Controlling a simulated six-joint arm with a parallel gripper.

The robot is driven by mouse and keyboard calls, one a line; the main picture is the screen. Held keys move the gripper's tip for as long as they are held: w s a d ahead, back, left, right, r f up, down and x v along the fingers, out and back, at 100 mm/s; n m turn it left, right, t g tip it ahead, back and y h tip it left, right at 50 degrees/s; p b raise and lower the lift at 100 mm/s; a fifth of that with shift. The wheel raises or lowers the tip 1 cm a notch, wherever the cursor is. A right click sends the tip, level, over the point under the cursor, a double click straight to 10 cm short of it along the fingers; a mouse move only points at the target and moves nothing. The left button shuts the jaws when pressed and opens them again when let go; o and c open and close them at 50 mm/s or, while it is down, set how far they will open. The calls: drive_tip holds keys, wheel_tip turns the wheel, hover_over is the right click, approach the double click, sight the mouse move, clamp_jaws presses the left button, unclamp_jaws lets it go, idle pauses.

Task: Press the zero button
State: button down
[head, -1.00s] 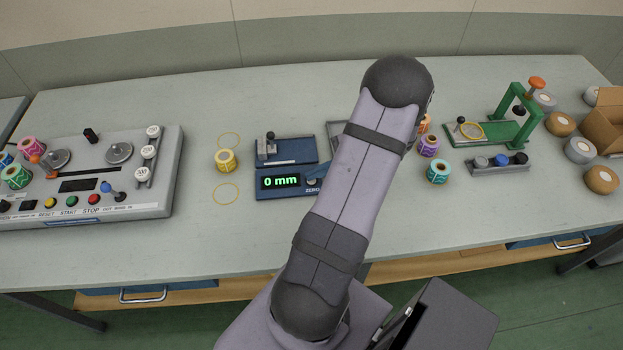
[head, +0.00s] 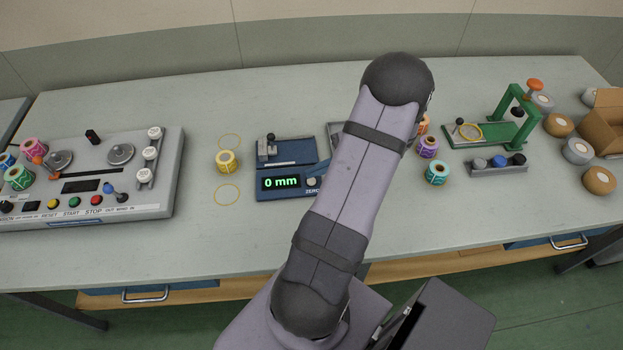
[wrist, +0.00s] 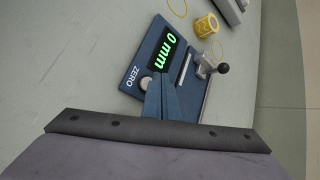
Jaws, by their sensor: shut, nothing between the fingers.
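The zero button (head: 311,182) is a small round pale button on the blue gauge (head: 290,193), above the word ZERO and right of the green display reading 0 mm. In the wrist view the button (wrist: 146,83) shows just left of my blue fingertips. My gripper (wrist: 161,80) is shut and empty, with its tips over the gauge close beside the button. I cannot tell whether they touch it. In the head view my arm hides most of the gripper (head: 319,172).
A yellow roll (head: 226,161) stands left of the gauge, between two yellow rings. A grey control panel (head: 150,200) is farther left. Purple and teal rolls (head: 437,172) and a green press (head: 490,132) stand right of my arm. The front of the table is clear.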

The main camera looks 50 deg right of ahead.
drive_tip(key=shift+r, duration=0.1)
drive_tip(key=shift+r+p, duration=1.9)
drive_tip(key=shift+r, duration=0.55)
